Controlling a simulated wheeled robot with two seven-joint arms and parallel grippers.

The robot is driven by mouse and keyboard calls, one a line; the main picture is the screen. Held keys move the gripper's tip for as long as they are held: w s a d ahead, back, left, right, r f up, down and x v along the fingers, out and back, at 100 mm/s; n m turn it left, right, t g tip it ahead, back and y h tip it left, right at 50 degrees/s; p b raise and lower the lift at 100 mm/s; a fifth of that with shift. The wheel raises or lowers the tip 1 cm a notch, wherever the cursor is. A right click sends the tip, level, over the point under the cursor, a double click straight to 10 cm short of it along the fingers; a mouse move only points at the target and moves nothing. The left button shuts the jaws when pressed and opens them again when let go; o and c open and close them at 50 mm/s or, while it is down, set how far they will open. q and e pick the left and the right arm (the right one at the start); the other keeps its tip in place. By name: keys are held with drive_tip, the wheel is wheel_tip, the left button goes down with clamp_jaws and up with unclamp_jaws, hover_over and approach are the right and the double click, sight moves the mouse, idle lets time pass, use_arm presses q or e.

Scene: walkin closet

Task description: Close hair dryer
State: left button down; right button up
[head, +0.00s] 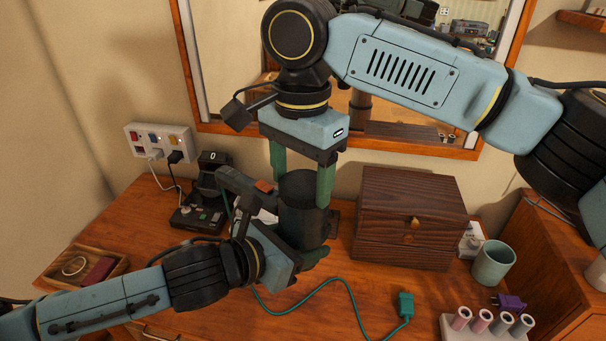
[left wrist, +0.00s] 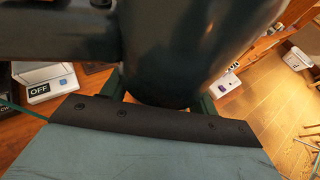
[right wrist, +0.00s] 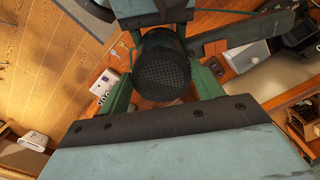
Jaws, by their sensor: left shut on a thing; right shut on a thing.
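The hair dryer (head: 303,218) is a dark barrel standing upright above the wooden dresser top. My right gripper (head: 302,185) comes from above and is shut around the barrel's upper end. The right wrist view shows its round mesh grille (right wrist: 162,70) between the fingers. My left gripper (head: 312,248) comes from the lower left and is shut on the lower barrel, which fills the left wrist view (left wrist: 190,45). The barrel's bottom end is hidden.
A teal cord ends in a plug (head: 405,305) at the front. A brown wooden box (head: 410,215) stands right, with a green cup (head: 493,263) beyond. A power strip (head: 160,140), a dark device (head: 197,216) and a small tray (head: 70,285) are left. A mirror is behind.

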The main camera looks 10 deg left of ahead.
drive_tip(key=m, duration=0.6)
drive_tip(key=shift+w+a, duration=0.15)
drive_tip(key=m, duration=0.4)
drive_tip(key=shift+w, duration=0.15)
drive_tip(key=o, duration=1)
drive_tip(key=shift+r, duration=2.3)
drive_tip(key=shift+o, duration=0.2)
